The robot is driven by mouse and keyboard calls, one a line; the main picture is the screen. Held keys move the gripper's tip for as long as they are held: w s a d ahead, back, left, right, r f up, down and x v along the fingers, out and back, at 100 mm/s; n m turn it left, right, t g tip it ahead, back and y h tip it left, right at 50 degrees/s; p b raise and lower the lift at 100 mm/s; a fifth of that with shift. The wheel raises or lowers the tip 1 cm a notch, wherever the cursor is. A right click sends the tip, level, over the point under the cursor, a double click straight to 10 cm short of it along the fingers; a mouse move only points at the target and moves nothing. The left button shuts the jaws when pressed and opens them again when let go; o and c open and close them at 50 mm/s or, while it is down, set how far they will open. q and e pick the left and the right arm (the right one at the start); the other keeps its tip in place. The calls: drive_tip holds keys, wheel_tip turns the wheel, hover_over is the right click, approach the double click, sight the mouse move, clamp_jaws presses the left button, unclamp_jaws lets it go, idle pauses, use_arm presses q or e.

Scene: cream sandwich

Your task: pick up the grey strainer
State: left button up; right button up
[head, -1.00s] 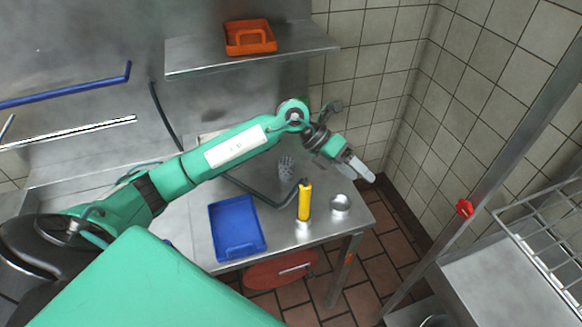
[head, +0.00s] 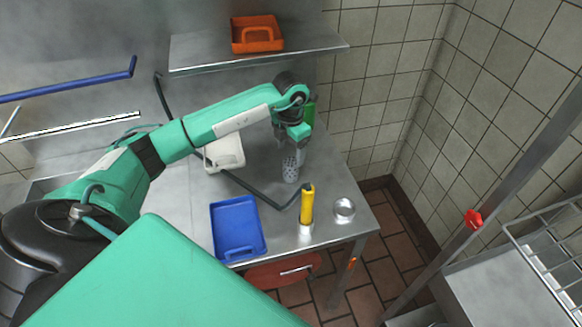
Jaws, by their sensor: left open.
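The grey strainer (head: 291,172), a small perforated piece, stands on the steel table behind the yellow-handled hose nozzle. My left gripper (head: 293,152) points down directly above it and overlaps its upper part in the head view. The left gripper is open. Its fingers are small and partly blend with the strainer, so I cannot tell whether they touch it or reach around it. My right gripper is not in view.
A blue tray (head: 237,229) lies left of the yellow nozzle (head: 307,205), whose dark hose crosses the table. A small metal cup (head: 344,210) stands near the right edge. A white container (head: 224,153) sits behind. A shelf (head: 200,60) with an orange tray (head: 257,35) hangs above.

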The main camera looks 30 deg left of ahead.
sight(291, 162)
use_arm(q)
drive_tip(key=shift+f, duration=0.55)
drive_tip(key=shift+d+f+p, duration=0.1)
drive_tip(key=shift+f+p, duration=0.2)
drive_tip(key=shift+p, duration=0.1)
wheel_tip(291, 162, down, 3)
drive_tip(key=shift+f+p, duration=0.2)
drive_tip(key=shift+p, duration=0.75)
drive_tip(key=shift+f, duration=0.6)
drive_tip(key=c, duration=1)
drive_tip(key=shift+c, duration=0.3)
drive_tip(key=shift+r, duration=0.1)
